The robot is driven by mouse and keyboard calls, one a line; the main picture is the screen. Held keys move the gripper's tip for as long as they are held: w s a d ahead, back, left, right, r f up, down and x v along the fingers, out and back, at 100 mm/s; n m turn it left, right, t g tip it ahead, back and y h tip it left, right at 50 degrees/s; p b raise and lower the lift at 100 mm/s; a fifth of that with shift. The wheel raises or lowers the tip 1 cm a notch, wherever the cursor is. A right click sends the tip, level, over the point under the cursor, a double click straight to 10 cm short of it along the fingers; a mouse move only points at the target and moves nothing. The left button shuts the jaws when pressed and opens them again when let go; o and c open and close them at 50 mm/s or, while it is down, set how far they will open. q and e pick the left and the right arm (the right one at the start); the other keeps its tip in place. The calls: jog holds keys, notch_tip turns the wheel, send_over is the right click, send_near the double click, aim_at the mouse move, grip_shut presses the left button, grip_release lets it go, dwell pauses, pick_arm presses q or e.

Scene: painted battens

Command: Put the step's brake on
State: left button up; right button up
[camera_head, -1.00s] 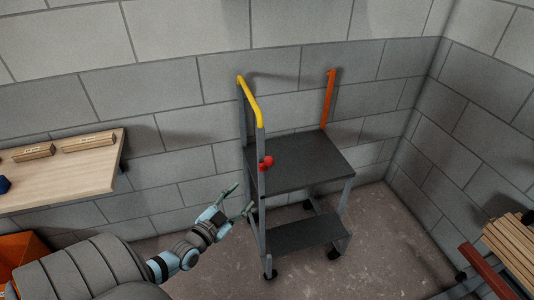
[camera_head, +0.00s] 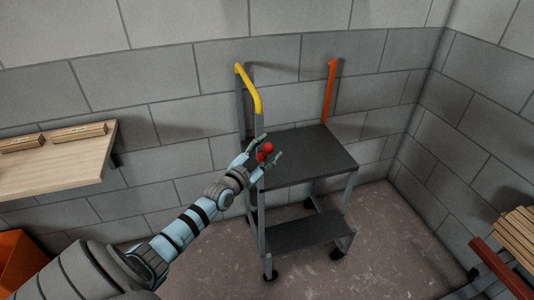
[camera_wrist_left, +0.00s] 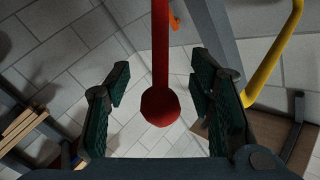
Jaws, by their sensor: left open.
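The step (camera_head: 308,160) is a dark two-tread frame on castors, standing near the back wall. It has a yellow handrail (camera_head: 250,88) on its left side and an orange lever or post (camera_head: 330,90) at its back right. A red brake lever with a round knob (camera_head: 267,148) sits on the left upright. My left gripper (camera_head: 268,152) is open around the red knob. In the left wrist view, the red knob (camera_wrist_left: 160,106) hangs between the two open fingers, with a gap on each side. My right gripper is not in view.
A wooden shelf (camera_head: 60,170) with small wooden blocks (camera_head: 78,132) is on the left wall. An orange bin (camera_head: 18,258) is below it. Wooden battens (camera_head: 518,235) on a red-ended rack are at the lower right. The floor right of the step is clear.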

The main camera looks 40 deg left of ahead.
pick_arm(q)
grip_shut()
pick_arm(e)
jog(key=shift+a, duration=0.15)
pick_arm(q)
jog(key=shift+f, duration=0.1)
